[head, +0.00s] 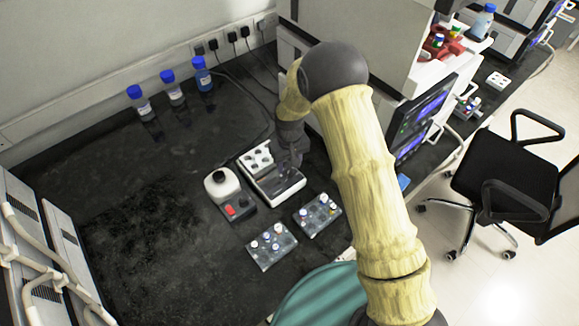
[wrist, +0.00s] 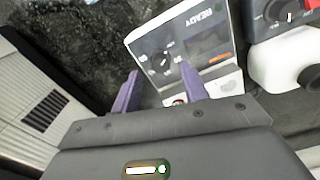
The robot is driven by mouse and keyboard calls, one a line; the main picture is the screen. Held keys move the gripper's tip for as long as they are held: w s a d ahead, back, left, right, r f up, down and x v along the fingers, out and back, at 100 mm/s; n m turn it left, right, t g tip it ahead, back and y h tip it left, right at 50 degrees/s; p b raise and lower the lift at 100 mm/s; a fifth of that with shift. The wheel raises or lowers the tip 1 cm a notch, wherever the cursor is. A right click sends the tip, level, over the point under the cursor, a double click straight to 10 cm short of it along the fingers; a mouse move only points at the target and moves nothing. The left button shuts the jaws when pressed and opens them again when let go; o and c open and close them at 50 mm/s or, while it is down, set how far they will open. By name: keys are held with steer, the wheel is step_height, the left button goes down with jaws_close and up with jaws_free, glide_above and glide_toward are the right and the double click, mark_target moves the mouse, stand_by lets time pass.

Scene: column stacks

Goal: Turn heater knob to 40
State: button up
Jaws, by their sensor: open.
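The heater (head: 274,176) is a white block with a dark front panel and a top with round wells, standing on the black bench. In the wrist view its panel (wrist: 190,45) shows READY, an orange patch and a dial with small white marks. The knob (wrist: 167,60) appears dark against the dark panel, and its pointer reading is too small to tell. My gripper (head: 292,158) is over the heater in the head view. In the wrist view my gripper (wrist: 161,76) has its two purple fingers apart, near the dial; whether they touch the knob is unclear.
A white-topped device (head: 221,184) with a red switch stands close left of the heater. Two clear racks of vials (head: 271,246) (head: 318,211) lie in front. Blue-capped bottles (head: 171,87) stand at the back. A monitor (head: 418,112) is to the right.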

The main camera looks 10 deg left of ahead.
mark_target(289, 170)
steer(key=shift+f, duration=1.6)
steer(key=shift+s, duration=0.15)
steer(key=shift+c, duration=0.6)
jaws_close()
